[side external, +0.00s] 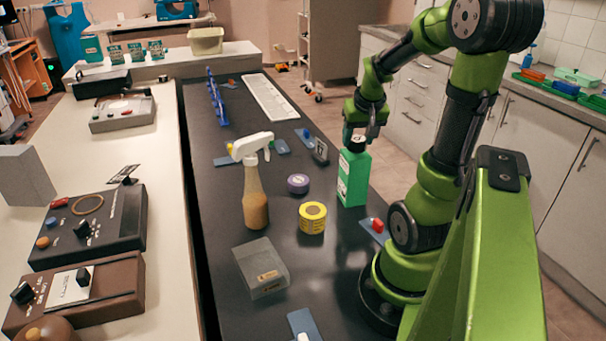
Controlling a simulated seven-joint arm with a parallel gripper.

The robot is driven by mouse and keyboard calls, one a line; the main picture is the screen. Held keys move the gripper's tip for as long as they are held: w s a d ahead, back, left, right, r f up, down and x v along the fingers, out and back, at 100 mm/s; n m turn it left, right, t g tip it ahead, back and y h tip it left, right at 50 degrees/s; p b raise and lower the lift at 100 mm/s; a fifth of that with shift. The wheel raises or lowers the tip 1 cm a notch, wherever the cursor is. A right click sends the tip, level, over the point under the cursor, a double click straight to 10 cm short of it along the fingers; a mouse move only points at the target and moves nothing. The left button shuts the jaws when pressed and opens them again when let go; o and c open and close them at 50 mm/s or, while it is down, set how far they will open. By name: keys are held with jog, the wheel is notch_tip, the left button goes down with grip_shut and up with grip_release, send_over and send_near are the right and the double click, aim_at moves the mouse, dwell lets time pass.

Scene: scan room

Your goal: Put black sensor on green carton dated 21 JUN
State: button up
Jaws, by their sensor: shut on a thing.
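My gripper (368,134) points down at the right of the black bench, just above and partly overlapping the top of a green bottle (353,178). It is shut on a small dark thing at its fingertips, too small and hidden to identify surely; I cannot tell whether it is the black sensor. A black block with a white mark (320,152) sits left of the bottle. Several green cartons with pale labels stand at the far left, among them a left one (115,53), a middle one (136,52) and a right one (155,50). Their dates are unreadable.
A spray bottle (256,200), purple tape (298,184), yellow tape (312,217) and a grey box (261,268) stand on the bench. A blue rack (216,98) and white tray (268,98) lie farther back. A beige bin (206,41) stands right of the cartons.

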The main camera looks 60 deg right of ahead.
jog(key=shift+f, duration=0.45)
jog(key=o, duration=1.1)
jog(key=shift+f, duration=0.15)
